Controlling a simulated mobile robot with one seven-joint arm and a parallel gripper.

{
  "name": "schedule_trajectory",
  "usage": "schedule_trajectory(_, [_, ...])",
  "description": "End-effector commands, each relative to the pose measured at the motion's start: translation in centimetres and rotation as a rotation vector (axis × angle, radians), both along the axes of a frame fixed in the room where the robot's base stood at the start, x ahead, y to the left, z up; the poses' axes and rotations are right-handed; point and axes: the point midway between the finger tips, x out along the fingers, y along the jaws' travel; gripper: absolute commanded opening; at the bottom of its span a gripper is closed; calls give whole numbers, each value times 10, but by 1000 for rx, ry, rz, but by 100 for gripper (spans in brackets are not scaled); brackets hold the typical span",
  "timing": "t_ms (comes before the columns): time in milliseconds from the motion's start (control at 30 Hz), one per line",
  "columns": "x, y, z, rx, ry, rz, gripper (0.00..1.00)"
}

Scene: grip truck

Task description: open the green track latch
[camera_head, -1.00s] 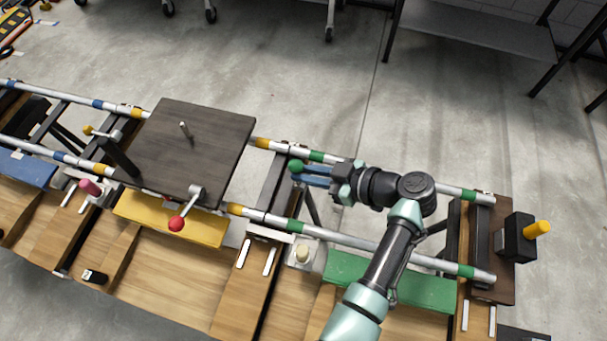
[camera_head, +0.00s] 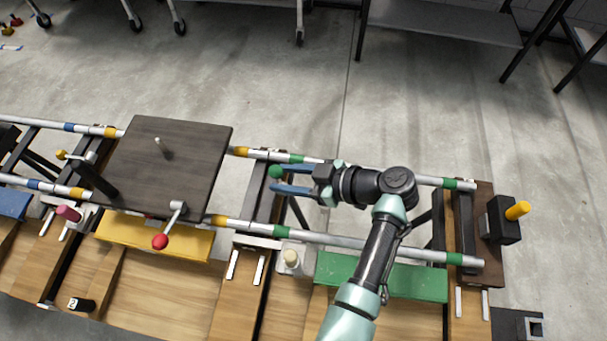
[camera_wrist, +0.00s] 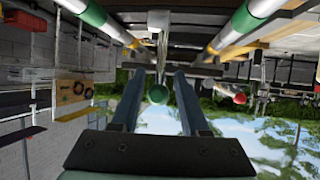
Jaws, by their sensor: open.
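The green track latch shows as a round green knob (camera_head: 276,171) by the dark crossbar between the two rails. My gripper (camera_head: 279,180) has blue fingers pointing left, with their tips at the knob. It is open. In the wrist view the green knob (camera_wrist: 156,95) appears between the two fingers of my gripper (camera_wrist: 158,78), with space on either side. Nothing is clamped. The latch's lever behind the knob is mostly hidden in the head view.
A dark platform (camera_head: 168,165) rides the rails to the left, with a red-knobbed lever (camera_head: 160,241) at its front. A green block (camera_head: 400,278) and a yellow block (camera_head: 150,236) lie along the near side. A yellow-handled black box (camera_head: 504,222) stands at the right end.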

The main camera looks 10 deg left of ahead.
Motion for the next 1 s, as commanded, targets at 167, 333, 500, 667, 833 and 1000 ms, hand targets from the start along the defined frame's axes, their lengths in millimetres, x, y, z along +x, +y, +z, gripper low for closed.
schedule_trajectory(167, [-1,-8,4,0,-2,-2,45])
schedule_trajectory(333, [-6,-36,17,-1,-4,-5,45])
schedule_trajectory(500, [-13,-70,34,-2,-3,-5,45])
schedule_trajectory(667, [-19,-96,48,0,-2,-4,45])
schedule_trajectory(833, [-22,-110,56,0,-1,-2,45])
schedule_trajectory(1000, [-24,-114,58,0,1,0,45])
